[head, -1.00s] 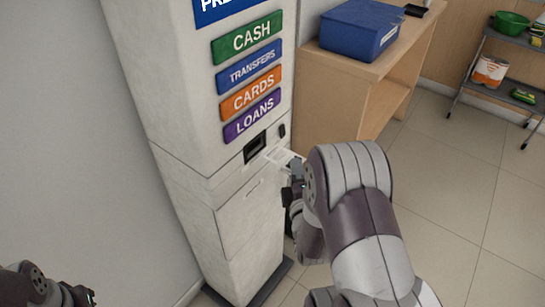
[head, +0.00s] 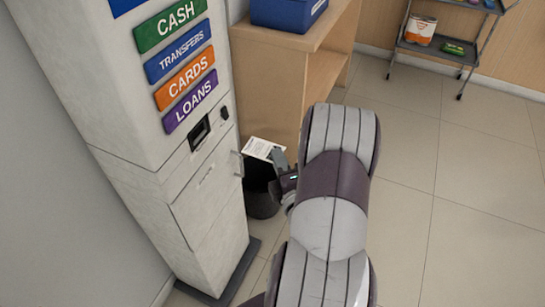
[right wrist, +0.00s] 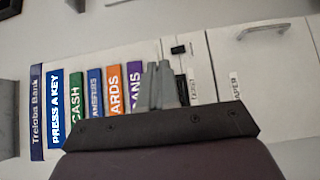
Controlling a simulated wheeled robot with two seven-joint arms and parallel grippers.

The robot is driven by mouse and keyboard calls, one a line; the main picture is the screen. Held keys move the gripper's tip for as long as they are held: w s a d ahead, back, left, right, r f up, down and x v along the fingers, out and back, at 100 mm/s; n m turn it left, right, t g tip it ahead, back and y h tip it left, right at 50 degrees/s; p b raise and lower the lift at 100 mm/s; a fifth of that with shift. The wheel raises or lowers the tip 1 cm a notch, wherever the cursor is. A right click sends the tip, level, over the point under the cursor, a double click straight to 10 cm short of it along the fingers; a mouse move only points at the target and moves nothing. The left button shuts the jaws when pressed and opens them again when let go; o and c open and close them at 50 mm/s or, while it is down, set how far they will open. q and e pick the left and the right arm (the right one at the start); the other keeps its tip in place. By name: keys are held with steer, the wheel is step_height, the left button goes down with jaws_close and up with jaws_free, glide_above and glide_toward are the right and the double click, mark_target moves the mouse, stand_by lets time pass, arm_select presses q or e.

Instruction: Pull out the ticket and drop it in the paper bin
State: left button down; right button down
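The white printed ticket (head: 263,149) is out in the air, clear of the kiosk (head: 215,215), to the right of its lower panel. My right gripper (head: 280,160) is at the ticket's right end and shut on it. In the right wrist view its two fingers (right wrist: 161,85) are close together; the ticket cannot be made out there. A dark bin (head: 262,198) stands on the floor beside the kiosk, below the ticket and partly hidden by my right arm. My left gripper is out of the head view.
A wooden desk (head: 275,85) with a blue box (head: 288,12) stands behind the bin. A metal handle (head: 238,163) sticks out from the kiosk. A wheeled shelf cart (head: 440,48) is at the far right. The tiled floor on the right is clear.

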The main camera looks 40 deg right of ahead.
steer(key=s, duration=0.1)
steer(key=s+d, duration=0.1)
steer(key=s, duration=0.1)
steer(key=s+d, duration=0.1)
steer(key=s, duration=0.1)
stand_by(0.3)
steer(key=shift+w, duration=0.15)
